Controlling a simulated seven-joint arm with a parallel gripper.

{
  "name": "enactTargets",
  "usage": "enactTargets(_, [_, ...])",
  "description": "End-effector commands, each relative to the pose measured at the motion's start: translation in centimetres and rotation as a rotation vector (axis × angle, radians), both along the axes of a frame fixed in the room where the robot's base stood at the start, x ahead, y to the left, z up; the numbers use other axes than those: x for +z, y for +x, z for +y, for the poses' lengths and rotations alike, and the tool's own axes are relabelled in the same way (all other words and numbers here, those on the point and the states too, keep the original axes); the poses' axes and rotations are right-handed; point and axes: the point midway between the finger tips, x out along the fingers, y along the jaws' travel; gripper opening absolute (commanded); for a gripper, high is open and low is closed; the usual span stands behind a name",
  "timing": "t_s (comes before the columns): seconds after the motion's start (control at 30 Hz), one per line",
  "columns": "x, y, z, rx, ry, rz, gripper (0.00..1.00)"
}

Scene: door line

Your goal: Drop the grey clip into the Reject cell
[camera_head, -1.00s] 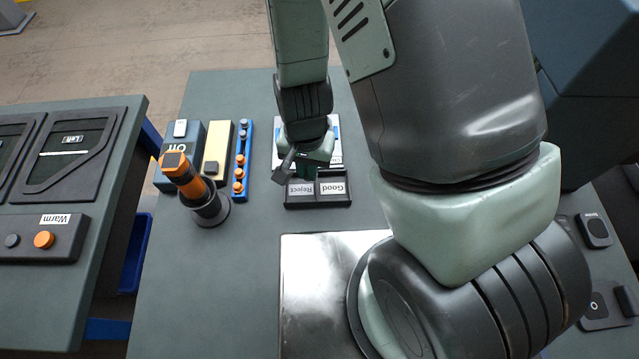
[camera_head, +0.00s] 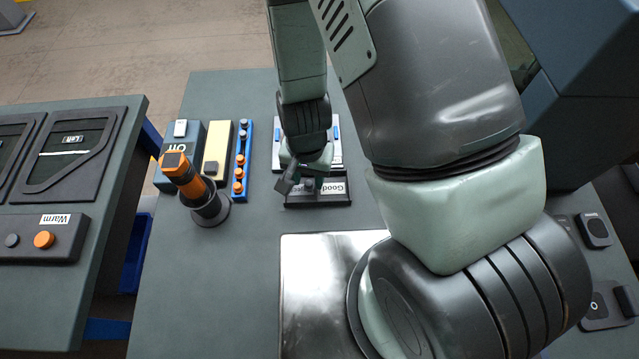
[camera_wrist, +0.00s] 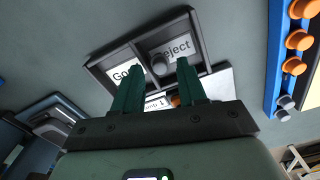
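The grey clip (camera_wrist: 160,64) shows in the wrist view as a small dark grey rounded piece between my fingertips, with a gap on each side. It overlaps the start of the Reject label in the Reject cell (camera_wrist: 186,62), close to the divider. I cannot tell whether it rests on the cell floor. My gripper (camera_wrist: 160,66) is open, its two green fingers pointing at the two-cell tray. The Good cell (camera_wrist: 120,72) lies to the left in this view. In the head view my gripper (camera_head: 306,186) is low over the tray (camera_head: 318,204) and hides most of the Reject label.
Left of the tray in the head view stand a blue rail with orange knobs (camera_head: 240,170), a yellow block (camera_head: 217,145), a blue switch box (camera_head: 178,150) and an orange-topped post (camera_head: 200,190). A shiny metal plate (camera_head: 318,290) lies in front.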

Motion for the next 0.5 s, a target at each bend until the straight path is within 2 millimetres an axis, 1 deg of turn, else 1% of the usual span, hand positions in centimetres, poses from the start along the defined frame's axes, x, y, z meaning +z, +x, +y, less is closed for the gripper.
enactTargets(0.17, [0.1, 0.0, 0.0, 0.0, 0.0, -0.001, 0.41])
enactTargets(0.27, [0.8, 0.1, 0.0, 0.0, 0.001, -0.001, 0.41])
enactTargets(0.37, [2.2, 0.1, 0.0, 0.0, 0.001, -0.004, 0.41])
enactTargets(0.5, [4.8, 0.1, 0.1, 0.002, 0.002, -0.006, 0.41])
